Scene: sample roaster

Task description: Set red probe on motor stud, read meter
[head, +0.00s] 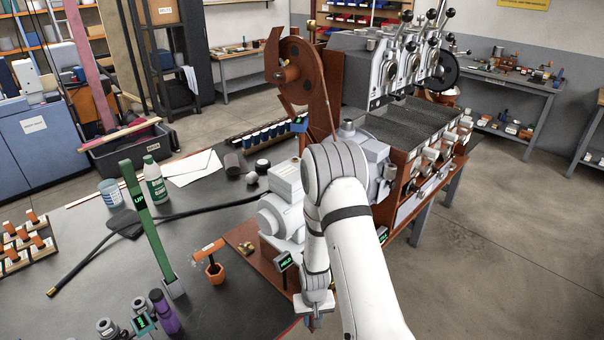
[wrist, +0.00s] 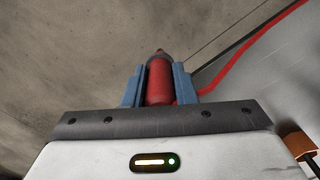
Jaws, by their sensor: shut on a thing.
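In the wrist view my gripper (wrist: 157,84) is shut on the red probe (wrist: 159,82), held between two blue fingers. The probe's narrow brownish tip points away from the gripper, over bare grey-brown floor, touching nothing I can see. A red lead runs from it to the upper right. In the head view my gripper (head: 316,308) hangs low beside the table's front edge; the probe is not clear there. A pale grey motor-like housing (head: 280,215) is on the roaster's left side, partly behind my arm. I cannot make out the motor stud or a meter.
The roaster (head: 325,95) has a red-brown frame and a grey top. A black cable crosses the table. Floor to the right is clear.

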